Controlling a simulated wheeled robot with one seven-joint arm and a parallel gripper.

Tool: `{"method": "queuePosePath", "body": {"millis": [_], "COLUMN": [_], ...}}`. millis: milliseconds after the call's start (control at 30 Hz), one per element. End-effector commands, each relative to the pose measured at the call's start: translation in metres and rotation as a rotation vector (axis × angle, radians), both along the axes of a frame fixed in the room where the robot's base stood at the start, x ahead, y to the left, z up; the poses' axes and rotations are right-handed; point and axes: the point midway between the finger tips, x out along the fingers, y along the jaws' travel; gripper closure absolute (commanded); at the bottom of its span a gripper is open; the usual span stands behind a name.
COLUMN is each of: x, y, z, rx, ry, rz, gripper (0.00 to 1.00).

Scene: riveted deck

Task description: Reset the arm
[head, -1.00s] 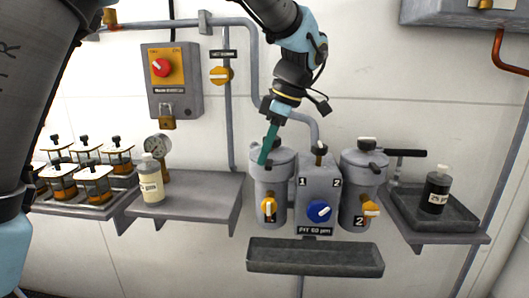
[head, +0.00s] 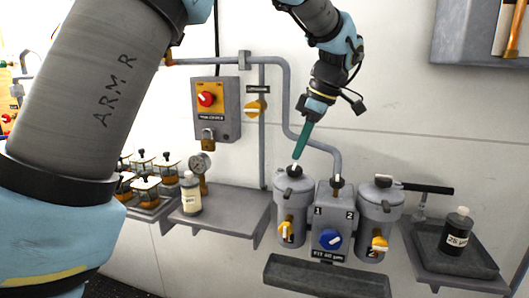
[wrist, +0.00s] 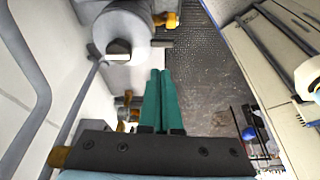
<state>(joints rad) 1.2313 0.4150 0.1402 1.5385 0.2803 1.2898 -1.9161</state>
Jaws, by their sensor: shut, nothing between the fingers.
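My gripper (head: 298,158) has long teal fingers, closed together with nothing between them. In the head view it points down just above the lid of the left filter canister (head: 291,205), marked by a yellow handle. I cannot tell whether the tips touch the lid knob. In the wrist view the teal fingers (wrist: 159,80) lie side by side, and a grey canister lid (wrist: 122,35) shows to their upper left.
A right canister (head: 379,212) and a blue selector knob (head: 331,240) stand beside it. A trough (head: 325,277) hangs below. A tray (head: 470,262) with a dark bottle (head: 456,232) is right. A padlocked switch box (head: 217,110) is on the wall.

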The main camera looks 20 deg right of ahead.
Motion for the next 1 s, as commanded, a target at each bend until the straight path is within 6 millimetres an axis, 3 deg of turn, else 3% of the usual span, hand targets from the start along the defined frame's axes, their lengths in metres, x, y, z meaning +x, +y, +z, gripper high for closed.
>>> {"method": "queuePosePath", "body": {"millis": [167,267,333,500,633,800,1000], "x": [0.003,0.016,0.032,0.070,0.080,0.070,0.037], "y": [0.003,0.021,0.045,0.135,0.207,0.297,0.374], "z": [-0.001,-0.008,-0.017,-0.051,-0.076,-0.107,-0.134], "rx": [0.001,0.005,0.004,-0.019,-0.055,-0.092,-0.091], "ry": [0.004,0.031,0.068,0.176,0.226,0.239,0.212], "rz": [-0.003,-0.029,-0.071,-0.241,-0.382,-0.556,-0.722], "gripper": [1.00,1.00,1.00,1.00,1.00,1.00,1.00]}}
